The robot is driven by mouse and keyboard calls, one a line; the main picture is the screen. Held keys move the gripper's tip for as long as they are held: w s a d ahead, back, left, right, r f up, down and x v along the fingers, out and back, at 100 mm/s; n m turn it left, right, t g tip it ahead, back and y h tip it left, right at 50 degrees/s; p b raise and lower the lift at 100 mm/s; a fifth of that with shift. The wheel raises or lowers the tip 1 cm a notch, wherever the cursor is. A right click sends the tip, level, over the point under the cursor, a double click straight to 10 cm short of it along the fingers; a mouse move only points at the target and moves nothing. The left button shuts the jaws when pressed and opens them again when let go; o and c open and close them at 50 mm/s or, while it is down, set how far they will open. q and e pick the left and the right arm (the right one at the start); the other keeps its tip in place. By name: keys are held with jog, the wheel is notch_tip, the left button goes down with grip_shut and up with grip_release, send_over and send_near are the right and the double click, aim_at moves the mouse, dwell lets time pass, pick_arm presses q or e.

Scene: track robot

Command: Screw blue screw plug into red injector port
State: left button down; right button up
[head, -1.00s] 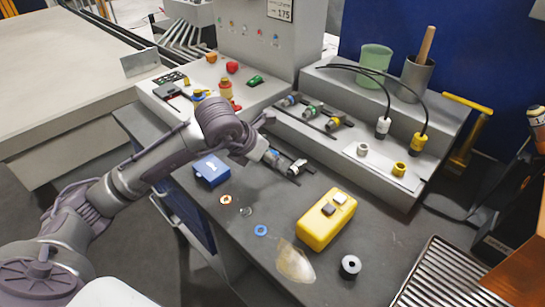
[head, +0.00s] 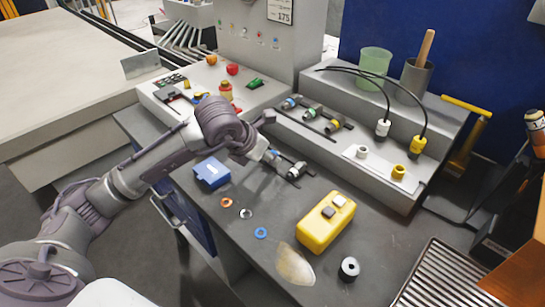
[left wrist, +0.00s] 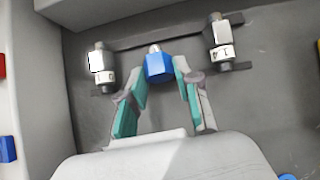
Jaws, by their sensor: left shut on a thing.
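The blue screw plug (left wrist: 158,67) has a hexagonal body and a short metal tip. My left gripper (left wrist: 157,80) is shut on it with its teal-padded fingers; in the head view the gripper (head: 266,156) is partly hidden behind its own wrist. The plug is between two grey injectors with white bands, one on the left (left wrist: 102,68) and one on the right (left wrist: 220,40), near a dark bar. I cannot tell whether its tip touches anything. No red marking shows on these injectors, so I cannot identify the red port. My right gripper is not in view.
A yellow box (head: 324,224), blue box (head: 211,173), several small rings and a black spool (head: 349,269) lie on the dark bench. A grey step (head: 400,150) behind carries more injectors (head: 312,112), cable plugs and cups. The bench's front middle has free room.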

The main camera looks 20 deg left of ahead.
pick_arm(q)
notch_tip(320, 180, up, 6)
jog(key=p, duration=0.3)
dwell(0.3)
